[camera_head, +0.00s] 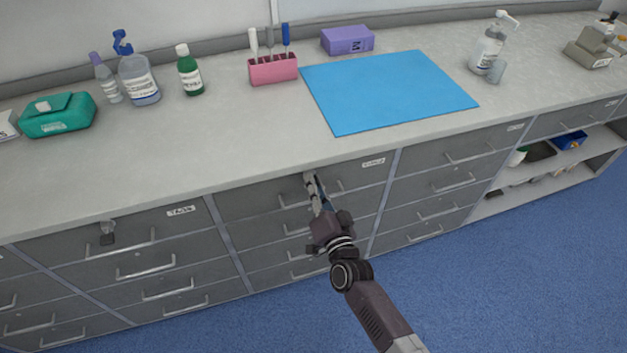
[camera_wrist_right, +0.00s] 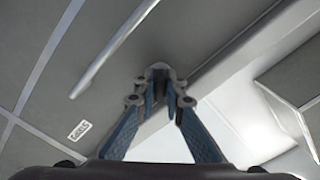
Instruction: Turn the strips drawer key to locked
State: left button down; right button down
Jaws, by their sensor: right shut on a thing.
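The key (camera_head: 308,176) is a small grey piece at the top edge of a grey drawer (camera_head: 262,197), under the countertop. My right gripper (camera_head: 314,186) reaches up to it from below and is shut on it. In the right wrist view the key's rounded grey end (camera_wrist_right: 159,70) shows between the fingertips of my right gripper (camera_wrist_right: 160,92). The fingers cover most of the key, so its turn angle is hard to tell. The drawer looks closed. Its small white label (camera_head: 374,162) is too blurred to read surely. My left gripper is not in view.
A similar grey lock piece (camera_head: 108,232) sits on the drawer to the left. Bar handles (camera_wrist_right: 112,48) stick out near my right gripper. The countertop (camera_head: 225,140) overhangs the drawers and holds bottles, a pink rack (camera_head: 273,70) and a blue mat (camera_head: 390,90).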

jog(key=n+p, duration=0.1)
jog(key=n, duration=0.3)
jog(key=shift+n, duration=0.3)
jog(key=n, duration=0.4)
jog(key=shift+n+p, duration=0.3)
jog(key=shift+p, duration=0.05)
jog(key=c, duration=2.3)
grip_release()
jog(key=shift+s, duration=0.1)
jog(key=v, duration=1.2)
